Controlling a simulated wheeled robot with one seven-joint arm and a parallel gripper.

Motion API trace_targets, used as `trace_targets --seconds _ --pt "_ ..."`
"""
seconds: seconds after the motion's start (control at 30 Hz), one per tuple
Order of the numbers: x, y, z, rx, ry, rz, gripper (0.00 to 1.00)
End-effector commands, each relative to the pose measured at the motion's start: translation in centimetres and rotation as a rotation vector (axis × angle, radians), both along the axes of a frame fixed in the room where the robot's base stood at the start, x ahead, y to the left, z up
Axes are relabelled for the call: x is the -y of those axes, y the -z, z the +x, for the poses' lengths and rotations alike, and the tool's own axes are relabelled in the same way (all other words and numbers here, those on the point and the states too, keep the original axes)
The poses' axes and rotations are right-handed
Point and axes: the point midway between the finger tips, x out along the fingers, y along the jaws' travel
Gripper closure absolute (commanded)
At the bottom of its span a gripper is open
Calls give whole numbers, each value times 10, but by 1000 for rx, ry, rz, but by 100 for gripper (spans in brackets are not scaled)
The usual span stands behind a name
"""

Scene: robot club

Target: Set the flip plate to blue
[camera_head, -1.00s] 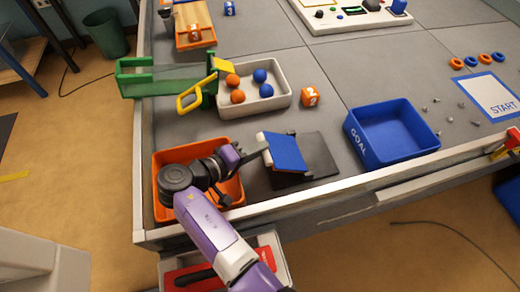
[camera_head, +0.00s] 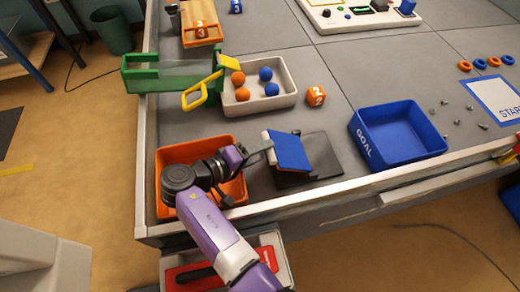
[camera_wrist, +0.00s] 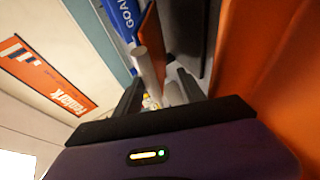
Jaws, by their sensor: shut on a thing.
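The flip plate (camera_head: 290,152) stands tilted on its dark base (camera_head: 322,150), with a blue face toward the upper right in the head view. A pale edge shows along its left side. My gripper (camera_head: 258,152) is at this left edge, shut on the plate's grey handle. In the wrist view my gripper (camera_wrist: 160,92) has the grey handle (camera_wrist: 146,68) between its fingers. An orange-brown panel (camera_wrist: 150,32), likely the plate's other face, shows just beyond. The exact contact of the fingers is partly hidden.
An orange bin (camera_head: 170,155) lies under my wrist. A blue GOAL bin (camera_head: 425,140) stands to the right. Behind are a white tray (camera_head: 292,98) of balls, an orange numbered cube (camera_head: 316,95) and a green gate (camera_head: 160,78). The table's front rim (camera_head: 340,192) is close.

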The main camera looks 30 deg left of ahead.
Motion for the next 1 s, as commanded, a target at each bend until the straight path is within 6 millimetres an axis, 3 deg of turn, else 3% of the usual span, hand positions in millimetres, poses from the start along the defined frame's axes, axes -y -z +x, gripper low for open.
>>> trace_targets --seconds 0.43,0.8,1.0 --pt "-1 -2 -3 -1 2 0 59" --pt "-20 -23 -51 0 -2 2 59" --pt "-25 -30 -66 0 1 1 59"
